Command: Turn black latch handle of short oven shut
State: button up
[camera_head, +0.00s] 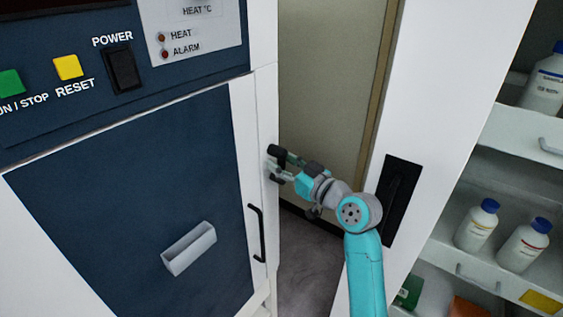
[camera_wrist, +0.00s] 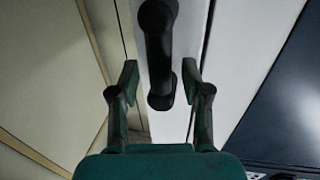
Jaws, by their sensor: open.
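The short oven's dark blue door (camera_head: 130,200) fills the left of the head view, with its white side edge facing right. The black latch handle (camera_wrist: 157,50) stands out from a white upright panel in the wrist view, its rounded end lying between my fingers. In the head view, a small dark piece of the latch (camera_head: 273,151) shows at the oven's side edge, partly hidden by my gripper. My gripper (camera_wrist: 160,80) is open, with one finger on each side of the handle and visible gaps. It also shows in the head view (camera_head: 279,167) beside that edge.
A thin black bar handle (camera_head: 258,232) sits lower on the oven front, and a grey box-shaped pull (camera_head: 189,247) is on the door. A white cabinet panel with a black recess (camera_head: 400,200) and shelves with bottles (camera_head: 477,225) stand right. A gap lies between.

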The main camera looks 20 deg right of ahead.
jog(key=shift+w+a, duration=0.15)
jog(key=shift+w, duration=0.15)
grip_shut()
